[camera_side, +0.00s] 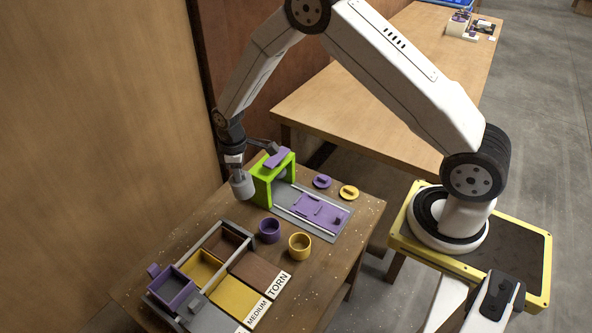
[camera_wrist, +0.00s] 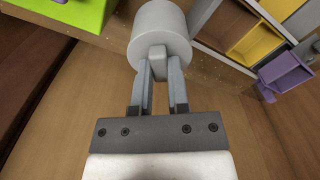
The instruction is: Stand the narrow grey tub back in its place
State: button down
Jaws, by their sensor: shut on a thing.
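The narrow grey tub (camera_side: 242,186) is a pale grey cylinder at the far edge of the work table, left of the green frame. In the wrist view the tub (camera_wrist: 160,28) is ahead of the fingers, with a small grip piece on its near side. My gripper (camera_side: 235,165) is shut on that piece; in the wrist view its two fingers (camera_wrist: 160,72) converge on it. The tub looks roughly upright in the side view. I cannot tell whether its base touches the table. Its inside is hidden.
The green frame (camera_side: 260,183) with a grey slide plate (camera_side: 331,238) stands close to the tub's right. A purple cup (camera_side: 269,231) and yellow cup (camera_side: 299,246) stand in front. Divided bins (camera_side: 225,229) and a purple box (camera_side: 169,291) are at the left. Bare table lies between.

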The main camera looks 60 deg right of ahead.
aim_at(241, 189)
notch_tip(241, 189, down, 8)
jog(key=shift+f, duration=0.1)
jog(key=shift+f, duration=0.15)
dwell(0.4)
jog(key=shift+f, duration=1.85)
jog(key=shift+f, duration=0.2)
jog(key=shift+c, duration=1)
grip_release()
jog(key=shift+r, duration=0.15)
jog(key=shift+r, duration=2.85)
